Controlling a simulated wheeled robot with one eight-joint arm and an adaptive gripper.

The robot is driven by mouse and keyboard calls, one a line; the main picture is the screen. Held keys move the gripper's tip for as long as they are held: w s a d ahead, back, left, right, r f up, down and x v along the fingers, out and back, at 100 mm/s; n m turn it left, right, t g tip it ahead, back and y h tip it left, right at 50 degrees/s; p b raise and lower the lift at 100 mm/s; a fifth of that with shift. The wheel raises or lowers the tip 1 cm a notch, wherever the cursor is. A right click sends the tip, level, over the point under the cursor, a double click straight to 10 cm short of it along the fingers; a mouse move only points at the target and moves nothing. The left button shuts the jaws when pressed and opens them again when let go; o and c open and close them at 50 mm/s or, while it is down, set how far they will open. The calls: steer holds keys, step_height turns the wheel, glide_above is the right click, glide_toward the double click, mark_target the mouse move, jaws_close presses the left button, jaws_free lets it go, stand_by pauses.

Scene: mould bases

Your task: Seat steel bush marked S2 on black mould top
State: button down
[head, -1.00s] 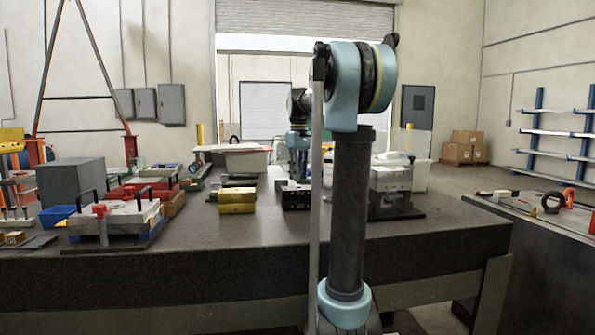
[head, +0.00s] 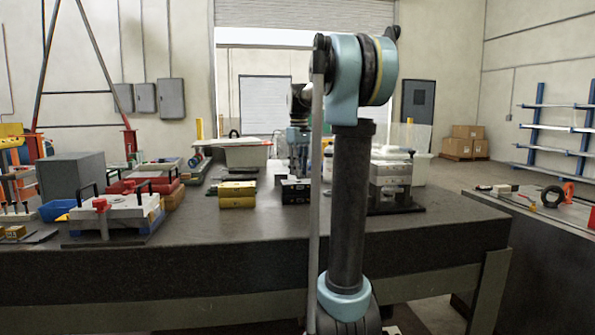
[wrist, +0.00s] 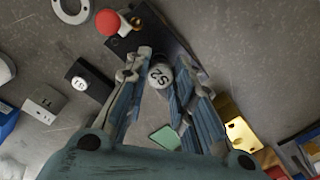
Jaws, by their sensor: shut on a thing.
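My gripper (wrist: 161,88) is shut on the steel bush marked S2 (wrist: 159,74). The bush is a short pale cylinder, and its marked end faces the wrist camera. A dark block (wrist: 178,33), which looks like the black mould, lies behind the bush in the wrist view. I cannot tell whether the bush touches it. In the head view the black mould (head: 295,191) is a low block on the bench, right of a yellow block. My gripper (head: 300,172) points down just above it there. The bush cannot be made out in the head view.
The yellow block (head: 237,195) is close left of the black mould. A grey metal mould (head: 390,178) stands to the right. A white-topped mould with black handles (head: 118,210) is at the left. A round red knob (wrist: 107,22) and small marked blocks (wrist: 88,80) lie near my gripper.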

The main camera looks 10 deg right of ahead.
steer(key=shift+f, duration=1.15)
stand_by(1.3)
steer(key=c, duration=1.3)
jaws_free()
